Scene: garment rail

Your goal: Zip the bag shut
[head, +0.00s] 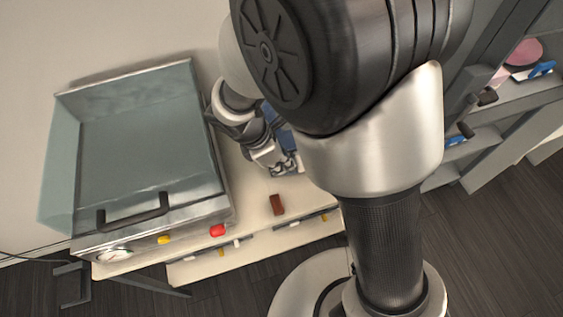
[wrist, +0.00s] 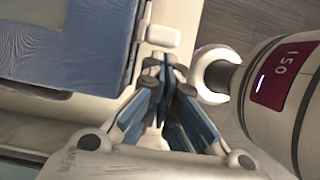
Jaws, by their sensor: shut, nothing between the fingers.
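The likely bag is a blue, flat-faced thing with a pale edge (wrist: 65,45), at the upper left of the wrist view. In the head view only a blue strip of it (head: 283,136) shows behind my arm. A small white block or tab (wrist: 163,36) sits at its right edge; I cannot tell if it is the zip pull. My gripper (wrist: 168,68) is shut and empty, its tips just below the white tab, apart from the blue face. In the head view my gripper (head: 286,167) is over the pale worktop. No zip line is clearly visible.
A brown block (head: 277,205) lies near the front edge. Grey shelves (head: 490,115) stand at right, holding a pink item (head: 525,52). Dark floor lies below.

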